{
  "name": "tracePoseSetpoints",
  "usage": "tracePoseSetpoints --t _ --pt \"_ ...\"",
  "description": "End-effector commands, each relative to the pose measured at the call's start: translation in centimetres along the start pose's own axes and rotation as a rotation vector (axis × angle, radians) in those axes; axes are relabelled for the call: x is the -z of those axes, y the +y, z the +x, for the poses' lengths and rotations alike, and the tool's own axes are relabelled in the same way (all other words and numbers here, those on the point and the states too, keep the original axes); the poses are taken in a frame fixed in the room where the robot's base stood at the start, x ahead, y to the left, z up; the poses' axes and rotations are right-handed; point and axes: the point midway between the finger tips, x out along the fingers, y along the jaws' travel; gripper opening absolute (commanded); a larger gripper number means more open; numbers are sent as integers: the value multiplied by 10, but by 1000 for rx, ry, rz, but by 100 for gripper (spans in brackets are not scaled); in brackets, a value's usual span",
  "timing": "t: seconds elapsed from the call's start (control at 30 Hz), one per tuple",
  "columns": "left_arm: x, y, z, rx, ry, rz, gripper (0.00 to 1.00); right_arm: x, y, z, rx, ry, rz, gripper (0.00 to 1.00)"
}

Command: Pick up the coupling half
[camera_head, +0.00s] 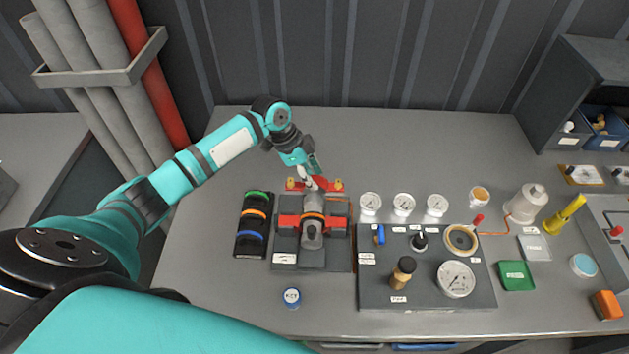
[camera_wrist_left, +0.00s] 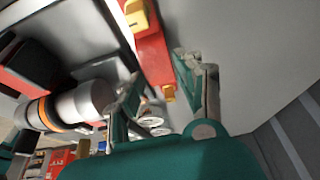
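A grey cylindrical coupling piece with an orange band (camera_head: 312,220) lies in a dark stand with red clamp blocks on both sides. It also shows at the left in the left wrist view (camera_wrist_left: 72,105). Behind it is a red bar with yellow ends (camera_head: 325,184); it shows in the left wrist view (camera_wrist_left: 152,60). I cannot tell which part is the coupling half. My left gripper (camera_head: 308,178) is over the stand's back end, close to the red bar. Its fingers are apart in the left wrist view (camera_wrist_left: 160,88), with nothing clearly held. My right gripper is not in view.
A rack with green, orange and blue bands (camera_head: 253,225) stands left of the stand. A gauge panel (camera_head: 430,295) is close on the right.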

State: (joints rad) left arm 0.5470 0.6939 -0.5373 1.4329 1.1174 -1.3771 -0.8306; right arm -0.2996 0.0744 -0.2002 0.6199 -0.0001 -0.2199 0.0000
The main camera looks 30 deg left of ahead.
Motion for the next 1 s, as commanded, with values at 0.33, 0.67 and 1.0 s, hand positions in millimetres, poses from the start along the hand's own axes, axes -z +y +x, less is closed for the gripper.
tracePoseSetpoints --t 0.33,0.67,1.0 --pt "-1 0 12 1 -1 1 37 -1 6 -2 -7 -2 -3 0" --pt "0 0 11 1 -1 0 0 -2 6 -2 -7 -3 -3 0" --pt "3 -1 4 5 2 2 0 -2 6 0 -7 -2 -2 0"
